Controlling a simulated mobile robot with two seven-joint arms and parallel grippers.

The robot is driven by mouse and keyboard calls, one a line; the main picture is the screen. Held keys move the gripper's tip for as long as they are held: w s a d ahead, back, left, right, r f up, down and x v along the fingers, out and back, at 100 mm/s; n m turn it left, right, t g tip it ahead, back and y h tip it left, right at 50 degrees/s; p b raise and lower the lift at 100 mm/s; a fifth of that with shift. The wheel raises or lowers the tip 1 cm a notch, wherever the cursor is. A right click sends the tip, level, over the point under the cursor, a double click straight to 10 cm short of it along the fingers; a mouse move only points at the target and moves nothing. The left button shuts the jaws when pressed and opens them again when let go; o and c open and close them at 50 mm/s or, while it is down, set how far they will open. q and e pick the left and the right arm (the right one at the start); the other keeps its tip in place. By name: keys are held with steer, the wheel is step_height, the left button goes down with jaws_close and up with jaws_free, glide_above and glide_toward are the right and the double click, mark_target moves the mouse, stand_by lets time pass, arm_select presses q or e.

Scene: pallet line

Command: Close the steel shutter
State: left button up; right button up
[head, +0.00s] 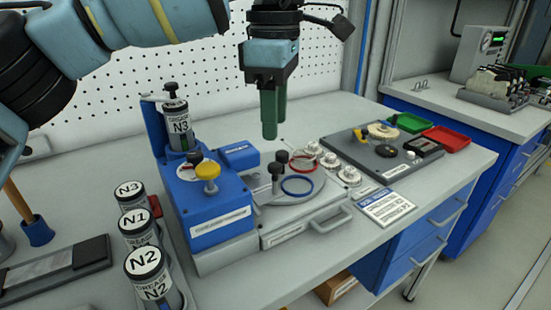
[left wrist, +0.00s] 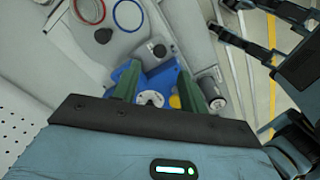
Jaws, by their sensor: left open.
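My left gripper (head: 270,130) hangs fingers down above the work station, open and empty, with nothing between its green fingers. In the left wrist view its fingers (left wrist: 158,70) are apart over the blue housing (left wrist: 157,76). The station has a blue housing (head: 208,205) with a yellow knob (head: 207,176), and a grey metal base with a pale handle (head: 332,219) at its front right. A black-knobbed post (head: 276,180) stands on the metal top beside a blue ring (head: 297,187). I cannot tell for sure which metal part is the steel shutter.
Grease cartridges N3 (head: 130,196), N1 (head: 138,229) and N2 (head: 152,277) stand at the left; another N3 cartridge (head: 178,125) is upright in the station. A dark board (head: 375,155) with parts, a green tray (head: 408,123) and a red tray (head: 447,138) lie right.

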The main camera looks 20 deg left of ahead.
mark_target(275, 165)
arm_select(q)
step_height(275, 165, down, 8)
steer(key=shift+r+b, duration=0.25)
steer(key=shift+b, duration=0.15)
jaws_close()
